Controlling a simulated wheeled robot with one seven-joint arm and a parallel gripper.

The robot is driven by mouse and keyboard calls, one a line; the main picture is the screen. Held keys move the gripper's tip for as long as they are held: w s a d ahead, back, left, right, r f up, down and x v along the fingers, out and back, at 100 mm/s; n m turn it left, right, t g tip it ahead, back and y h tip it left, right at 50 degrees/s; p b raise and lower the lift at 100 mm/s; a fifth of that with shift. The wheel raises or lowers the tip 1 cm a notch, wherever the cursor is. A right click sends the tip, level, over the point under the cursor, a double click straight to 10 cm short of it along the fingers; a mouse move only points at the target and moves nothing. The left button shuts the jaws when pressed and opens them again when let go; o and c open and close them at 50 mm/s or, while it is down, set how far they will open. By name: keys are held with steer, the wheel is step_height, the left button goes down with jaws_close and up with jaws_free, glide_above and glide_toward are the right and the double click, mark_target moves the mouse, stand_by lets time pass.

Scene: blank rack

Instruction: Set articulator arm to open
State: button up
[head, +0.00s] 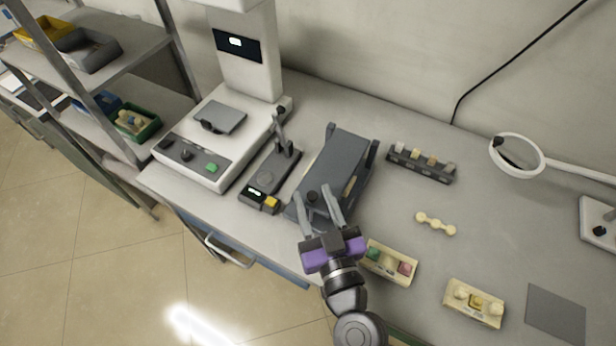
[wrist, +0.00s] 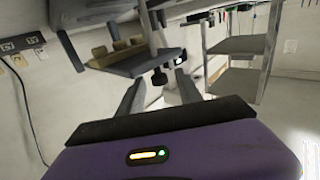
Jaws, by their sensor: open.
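The articulator (head: 340,160) is a dark grey device on the bench, with a broad flat upper plate between two side posts. A little beige shows along its right side. A dark knob (head: 312,197) is at its front edge. My gripper (head: 314,190) is open at this front edge, one finger on each side of the knob, holding nothing. In the wrist view the knob (wrist: 159,77) appears between the two fingers (wrist: 159,92), below a grey plate (wrist: 140,63) with beige pieces above it. I cannot tell whether the fingers touch the knob.
A small dark device (head: 268,178) with an upright lever stands just left of the articulator, beside a white machine (head: 215,130). A beige block with coloured pieces (head: 390,263) lies right of my gripper. A dark rack (head: 421,163), beige link (head: 435,223) and another block (head: 474,303) lie further right.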

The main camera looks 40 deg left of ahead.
mark_target(308, 190)
steer(key=shift+p+x, duration=0.4)
steer(key=shift+x, duration=1.8)
steer(key=shift+c, duration=0.2)
jaws_close()
